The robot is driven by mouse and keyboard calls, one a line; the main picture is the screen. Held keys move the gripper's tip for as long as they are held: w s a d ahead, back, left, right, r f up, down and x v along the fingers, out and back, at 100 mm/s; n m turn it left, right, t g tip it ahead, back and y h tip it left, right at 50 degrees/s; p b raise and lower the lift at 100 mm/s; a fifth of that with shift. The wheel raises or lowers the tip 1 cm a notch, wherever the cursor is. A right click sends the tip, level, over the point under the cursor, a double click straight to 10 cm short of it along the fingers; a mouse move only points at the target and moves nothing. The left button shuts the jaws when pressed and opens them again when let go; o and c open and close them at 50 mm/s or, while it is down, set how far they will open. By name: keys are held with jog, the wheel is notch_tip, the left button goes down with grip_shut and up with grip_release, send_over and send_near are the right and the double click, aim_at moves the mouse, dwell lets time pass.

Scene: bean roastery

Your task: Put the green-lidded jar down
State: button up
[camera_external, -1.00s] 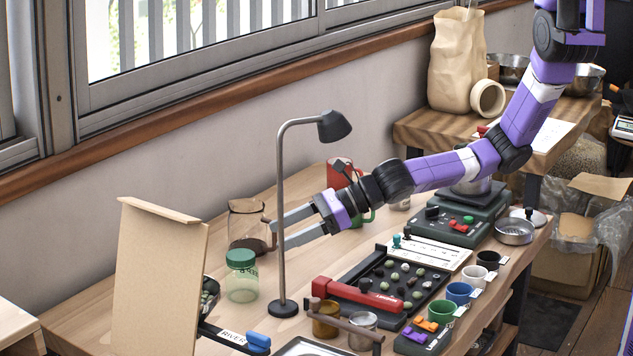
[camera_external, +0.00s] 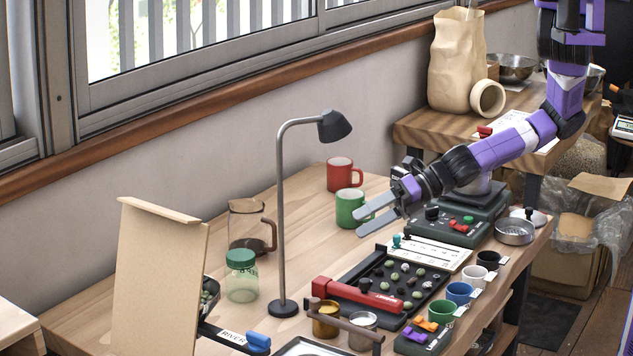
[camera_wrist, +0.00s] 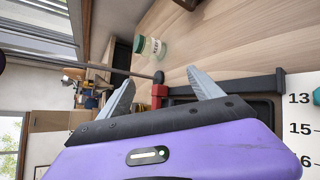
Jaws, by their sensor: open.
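The green-lidded jar (camera_external: 241,277) stands upright on the wooden table, left of the lamp and in front of the glass carafe. My gripper (camera_external: 363,224) is open and empty, well to the right of the jar, above the table near the green mug. In the wrist view, its two grey fingers (camera_wrist: 164,84) are spread apart with nothing between them.
A desk lamp (camera_external: 281,230) stands between the jar and my gripper. A glass carafe (camera_external: 243,222) is behind the jar, and a tan board (camera_external: 155,280) stands to its left. Green (camera_external: 349,208) and red (camera_external: 339,172) mugs are near my gripper. A bean tray (camera_external: 372,312) lies in front.

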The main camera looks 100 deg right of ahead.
jog(key=s+a+r+m, duration=0.1)
jog(key=s+a+m, duration=0.2)
jog(key=s+m, duration=0.45)
jog(key=s+a+r+m, duration=0.1)
jog(key=s+a+m, duration=0.3)
jog(key=s, duration=0.6)
jog(key=s+a+r+m+t+h, duration=0.1)
jog(key=s+a+r+m, duration=0.4)
jog(key=m, duration=1)
notch_tip(320, 180, up, 3)
jog(key=shift+s+a+f+t, duration=0.1)
jog(key=shift+s+a+t, duration=0.2)
jog(key=shift+a, duration=0.55)
